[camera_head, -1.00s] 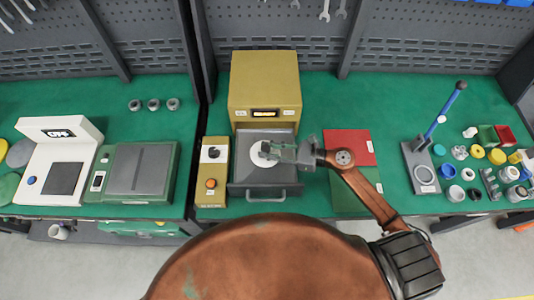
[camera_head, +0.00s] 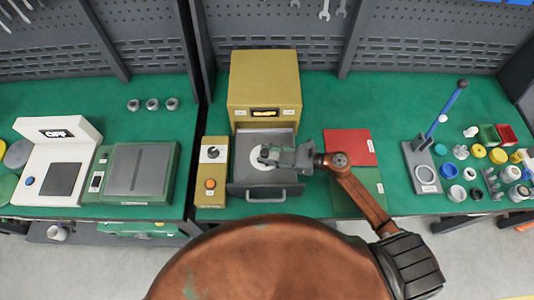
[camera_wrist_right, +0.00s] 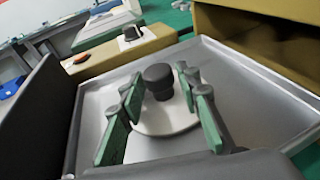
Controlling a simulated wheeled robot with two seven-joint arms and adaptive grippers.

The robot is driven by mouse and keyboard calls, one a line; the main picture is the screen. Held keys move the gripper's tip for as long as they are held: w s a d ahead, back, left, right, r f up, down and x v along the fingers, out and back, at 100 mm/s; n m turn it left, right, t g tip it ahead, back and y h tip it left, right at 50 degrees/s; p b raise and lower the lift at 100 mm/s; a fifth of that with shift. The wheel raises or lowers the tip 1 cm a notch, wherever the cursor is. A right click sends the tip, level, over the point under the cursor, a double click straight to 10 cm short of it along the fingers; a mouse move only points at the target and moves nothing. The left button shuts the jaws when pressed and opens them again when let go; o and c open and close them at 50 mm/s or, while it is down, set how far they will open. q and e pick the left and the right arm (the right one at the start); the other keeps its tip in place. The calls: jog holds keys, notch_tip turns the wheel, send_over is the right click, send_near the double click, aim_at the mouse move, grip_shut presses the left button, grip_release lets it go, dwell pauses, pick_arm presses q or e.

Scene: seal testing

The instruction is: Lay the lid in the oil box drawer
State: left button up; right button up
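The lid (camera_wrist_right: 165,119) is a flat white disc with a dark round knob (camera_wrist_right: 158,79). It lies in the grey drawer of the oil box, and it also shows in the head view (camera_head: 254,158), partly covered by my right gripper. The drawer (camera_head: 243,178) is pulled out in front of the yellow oil box (camera_head: 263,83). My right gripper (camera_head: 266,155) is low over the drawer. In the wrist view its green-padded fingers (camera_wrist_right: 160,108) stand apart on either side of the knob, with gaps to it. My left gripper is not in view.
A yellow control box (camera_head: 212,173) with a dial and an orange button stands left of the drawer. A red and green mat (camera_head: 348,145) lies to the right. A press with a blue handle (camera_head: 438,117) and several small parts stand farther right.

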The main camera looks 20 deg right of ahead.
jog(key=shift+o, duration=0.7)
jog(key=shift+r, duration=0.15)
jog(key=shift+s+d+r, duration=0.1)
jog(key=shift+d, duration=0.1)
jog(key=v, duration=1)
jog(key=shift+s+d, duration=0.2)
jog(key=shift+s+d+r, duration=0.15)
jog(key=shift+s+d, duration=0.05)
jog(key=shift+d, duration=0.2)
